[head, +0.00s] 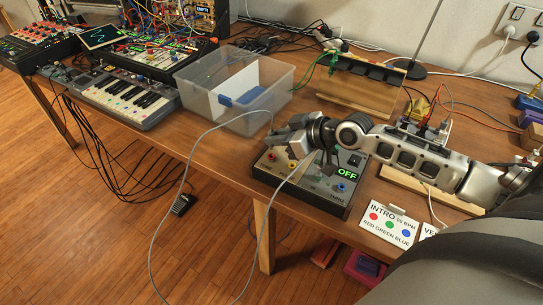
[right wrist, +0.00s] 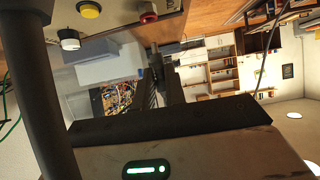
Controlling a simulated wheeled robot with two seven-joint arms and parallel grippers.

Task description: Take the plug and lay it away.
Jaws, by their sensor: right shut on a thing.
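A thin grey cable (head: 225,122) runs from the jaws, loops left and hangs off the table's front edge. My left gripper is not in view.
A clear plastic bin (head: 205,98) with a blue thing inside stands just behind and left of the gripper. A keyboard (head: 128,98) and synth cases fill the left. A wooden stand (head: 355,95) is behind. A card (head: 388,225) reading "INTRO" stands front right.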

